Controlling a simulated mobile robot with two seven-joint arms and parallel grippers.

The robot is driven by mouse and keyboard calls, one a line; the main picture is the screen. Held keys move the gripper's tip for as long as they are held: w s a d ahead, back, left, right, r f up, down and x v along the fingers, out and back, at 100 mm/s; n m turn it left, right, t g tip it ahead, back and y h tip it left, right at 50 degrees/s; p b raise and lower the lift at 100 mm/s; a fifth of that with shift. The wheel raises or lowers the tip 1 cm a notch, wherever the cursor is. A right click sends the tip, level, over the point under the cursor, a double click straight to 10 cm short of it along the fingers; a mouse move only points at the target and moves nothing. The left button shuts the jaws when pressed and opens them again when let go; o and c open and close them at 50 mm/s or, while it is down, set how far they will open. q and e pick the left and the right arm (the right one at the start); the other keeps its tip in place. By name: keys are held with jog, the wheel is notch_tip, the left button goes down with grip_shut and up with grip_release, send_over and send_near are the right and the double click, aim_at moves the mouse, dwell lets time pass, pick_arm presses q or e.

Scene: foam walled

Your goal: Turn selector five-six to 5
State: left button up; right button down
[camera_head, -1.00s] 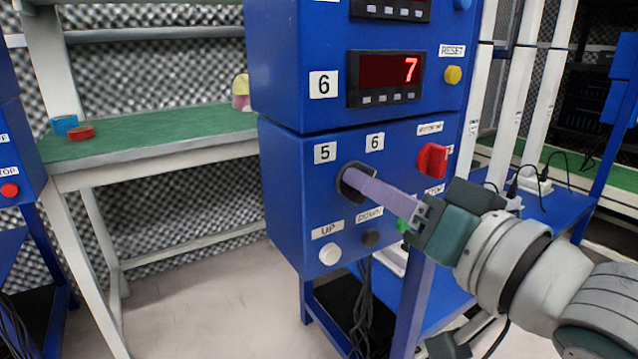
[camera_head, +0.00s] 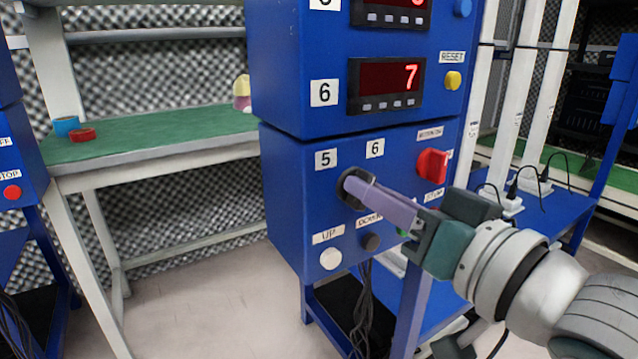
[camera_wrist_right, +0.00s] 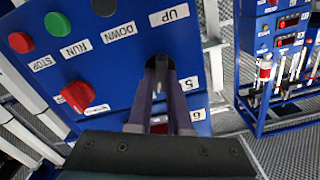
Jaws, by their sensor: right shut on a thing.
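The five-six selector (camera_head: 346,189) is a black round knob on the lower blue panel, below the labels 5 (camera_head: 326,159) and 6 (camera_head: 375,148). My right gripper (camera_head: 357,187) reaches it from the right, with long pale purple fingers. In the right wrist view the fingers (camera_wrist_right: 160,80) are shut on the selector's dark grip (camera_wrist_right: 160,72), one on each side. The fingers hide part of the knob, so I cannot tell which number it points to. My left gripper is not in view.
A red knob (camera_head: 433,165) sits right of the selector. A black button (camera_head: 370,241) and a white UP button (camera_head: 330,259) lie below. A display (camera_head: 390,85) reading 7 is above. A green-topped table (camera_head: 150,133) stands at left.

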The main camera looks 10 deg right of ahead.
jog(key=n+p, duration=0.3)
jog(key=n, duration=0.7)
jog(key=shift+a, duration=0.2)
jog(key=shift+n+p, duration=0.3)
jog(key=c, duration=0.8)
grip_release()
jog(key=shift+c, duration=0.2)
jog(key=shift+s, duration=0.2)
